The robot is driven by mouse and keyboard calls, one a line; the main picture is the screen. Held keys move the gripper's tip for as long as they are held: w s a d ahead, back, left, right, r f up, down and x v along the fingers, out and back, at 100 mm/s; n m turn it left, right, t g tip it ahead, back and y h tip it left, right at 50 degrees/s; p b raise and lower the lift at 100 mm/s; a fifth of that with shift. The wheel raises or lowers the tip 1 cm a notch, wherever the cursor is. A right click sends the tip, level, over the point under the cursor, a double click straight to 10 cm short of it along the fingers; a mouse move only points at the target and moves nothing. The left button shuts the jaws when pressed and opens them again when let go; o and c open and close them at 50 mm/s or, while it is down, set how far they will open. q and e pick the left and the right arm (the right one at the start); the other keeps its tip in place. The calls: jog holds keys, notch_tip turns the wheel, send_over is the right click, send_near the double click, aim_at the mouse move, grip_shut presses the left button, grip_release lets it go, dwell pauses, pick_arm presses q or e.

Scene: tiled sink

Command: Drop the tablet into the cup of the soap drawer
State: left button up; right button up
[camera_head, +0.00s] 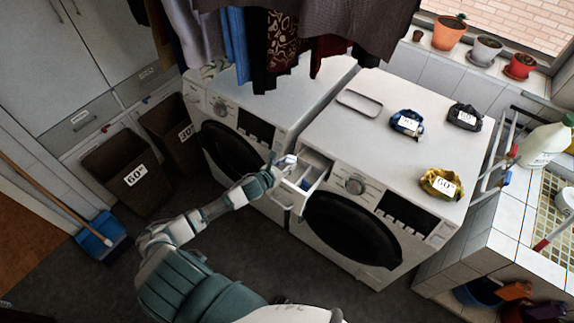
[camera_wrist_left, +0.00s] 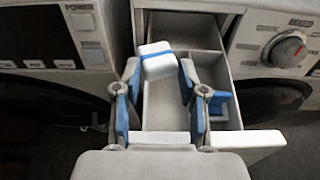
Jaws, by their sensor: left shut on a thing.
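The tablet (camera_wrist_left: 157,62) is a white block with a blue band, held between the fingertips of my left gripper (camera_wrist_left: 158,76). In the head view, my left gripper (camera_head: 280,164) and the tablet (camera_head: 290,159) are at the pulled-out soap drawer (camera_head: 309,178) of the right-hand washing machine. In the left wrist view, the drawer (camera_wrist_left: 262,138) is open, and the tablet shows over its back left part. A blue insert (camera_wrist_left: 221,107) sits in the drawer's right compartment. I cannot tell how high the tablet is above the drawer floor. My right gripper is not in view.
Two white washing machines (camera_head: 345,98) stand side by side, with clothes (camera_head: 285,35) hanging above. A tray (camera_head: 360,103) and several labelled dark and yellow bundles (camera_head: 441,184) lie on the right one. Brown baskets (camera_head: 125,172) stand at the left. Dark floor is open in front.

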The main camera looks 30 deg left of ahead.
pick_arm(q)
jog(key=o, duration=1.1)
jog(key=shift+a, duration=0.1)
jog(key=shift+o, duration=0.8)
jog(key=d+v, duration=0.1)
jog(key=v, duration=1.1)
jog(key=shift+a, duration=0.2)
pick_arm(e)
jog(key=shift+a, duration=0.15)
